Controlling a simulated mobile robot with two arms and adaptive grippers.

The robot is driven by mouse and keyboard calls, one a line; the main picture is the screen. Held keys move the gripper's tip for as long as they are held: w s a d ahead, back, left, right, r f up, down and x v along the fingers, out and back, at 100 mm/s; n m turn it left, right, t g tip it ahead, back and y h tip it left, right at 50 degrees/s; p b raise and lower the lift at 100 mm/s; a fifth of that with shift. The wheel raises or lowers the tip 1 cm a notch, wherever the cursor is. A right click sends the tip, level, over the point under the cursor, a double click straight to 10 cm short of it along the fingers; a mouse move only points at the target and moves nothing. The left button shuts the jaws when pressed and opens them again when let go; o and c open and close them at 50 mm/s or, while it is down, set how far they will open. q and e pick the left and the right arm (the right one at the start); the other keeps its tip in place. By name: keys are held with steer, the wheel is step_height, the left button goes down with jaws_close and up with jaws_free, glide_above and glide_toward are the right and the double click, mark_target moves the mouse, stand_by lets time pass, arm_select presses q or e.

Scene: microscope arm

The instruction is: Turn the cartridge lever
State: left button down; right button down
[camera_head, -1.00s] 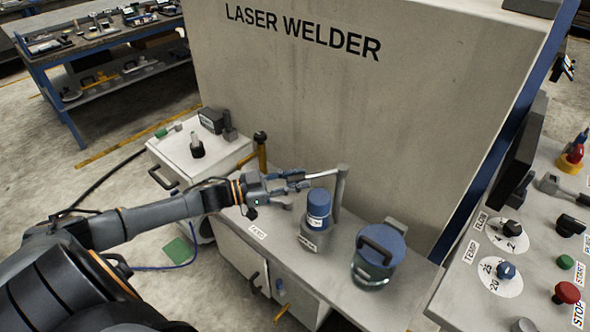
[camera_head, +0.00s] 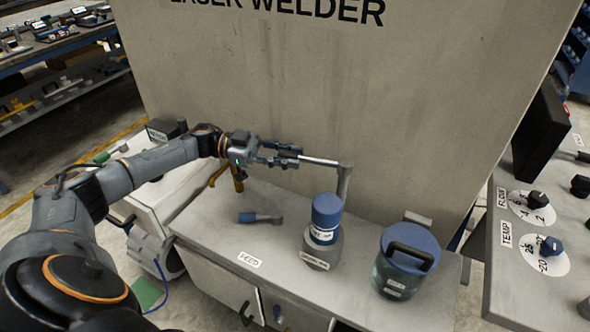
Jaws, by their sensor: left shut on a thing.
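The lever is a thin silver rod (camera_head: 320,161) joined at its right end to the top of a grey upright post (camera_head: 343,184) on the bench. My left gripper (camera_head: 290,157) is shut on the rod's left end, above the bench. Just in front of the post, a blue-capped cylinder (camera_head: 326,211) with a white label stands upright in a grey labelled holder (camera_head: 322,250). I cannot read the holder's label, so I cannot tell for sure that this is the cartridge. My right gripper is not in view.
A blue-lidded jar (camera_head: 403,264) stands to the right on the bench. A small blue-handled piece (camera_head: 261,217) lies below my left gripper, behind the FEED label (camera_head: 249,259). The welder wall (camera_head: 250,80) rises behind. A knob panel (camera_head: 540,275) is at right.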

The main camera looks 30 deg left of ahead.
arm_select(q)
steer(key=shift+w+a+m+g+b, duration=0.15)
steer(key=shift+w+m+g+b, duration=0.15)
steer(key=shift+g, duration=0.1)
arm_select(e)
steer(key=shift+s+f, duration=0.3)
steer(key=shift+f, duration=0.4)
arm_select(q)
steer(key=shift+w+r, duration=0.1)
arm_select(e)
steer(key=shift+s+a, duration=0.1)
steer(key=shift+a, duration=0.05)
arm_select(q)
steer(key=c, duration=1.4)
jaws_free()
steer(key=o, duration=0.3)
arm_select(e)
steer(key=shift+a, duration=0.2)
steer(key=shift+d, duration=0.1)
arm_select(q)
steer(key=shift+r, duration=0.1)
step_height(320, 180, up, 10)
steer(key=shift+f, duration=0.15)
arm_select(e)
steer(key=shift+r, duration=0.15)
